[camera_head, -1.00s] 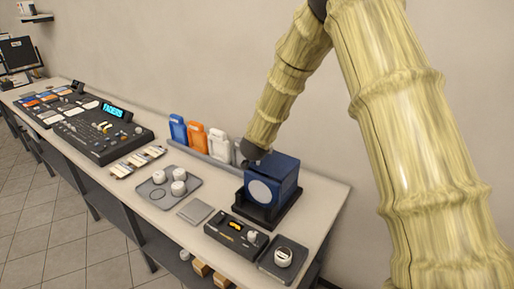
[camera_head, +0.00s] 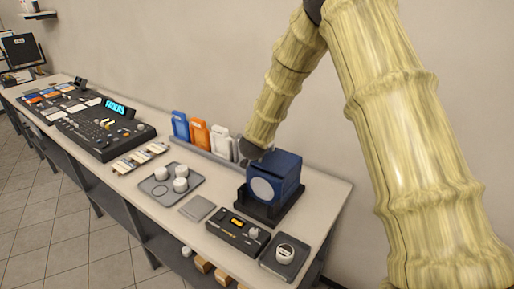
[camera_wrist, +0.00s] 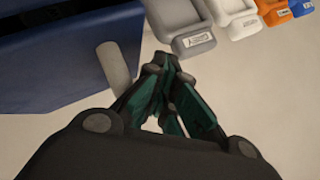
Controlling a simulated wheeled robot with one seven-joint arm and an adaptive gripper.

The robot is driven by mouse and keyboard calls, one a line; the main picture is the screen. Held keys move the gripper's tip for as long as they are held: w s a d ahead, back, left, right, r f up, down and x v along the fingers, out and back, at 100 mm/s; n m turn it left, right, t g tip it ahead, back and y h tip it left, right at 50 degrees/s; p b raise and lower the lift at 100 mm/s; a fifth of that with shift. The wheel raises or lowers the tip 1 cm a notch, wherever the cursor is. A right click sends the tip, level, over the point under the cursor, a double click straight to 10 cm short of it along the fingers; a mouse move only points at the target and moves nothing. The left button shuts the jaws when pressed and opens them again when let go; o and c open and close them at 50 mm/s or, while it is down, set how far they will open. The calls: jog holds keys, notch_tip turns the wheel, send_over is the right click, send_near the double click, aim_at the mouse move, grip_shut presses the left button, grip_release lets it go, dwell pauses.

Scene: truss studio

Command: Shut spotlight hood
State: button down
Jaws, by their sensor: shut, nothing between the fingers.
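The spotlight (camera_head: 274,178) is a dark blue box with a pale round lens (camera_head: 262,189) on its front, standing in a black base on the bench. Its blue top looks lowered over the box, though I cannot tell whether it is fully closed. My gripper (camera_wrist: 165,75) is shut and empty, with its dark green fingers close together. It is beside the blue housing (camera_wrist: 60,70). A grey cylindrical knob or handle (camera_wrist: 114,66) sticks out from the housing, just left of the fingertips. In the head view my arm hides the gripper behind the spotlight.
A tray with white knobs (camera_head: 170,187), a small control box (camera_head: 238,231) and a mixing console (camera_head: 105,128) lie on the bench. The bench front is open.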

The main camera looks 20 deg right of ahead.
jog(key=s+a+r, duration=0.2)
jog(key=r, duration=0.3)
jog(key=s+a+r+b, duration=0.1)
jog(key=s+a+r, duration=0.1)
jog(key=r, duration=0.4)
jog(key=shift+a, duration=0.85)
jog(key=shift+s+f, duration=0.1)
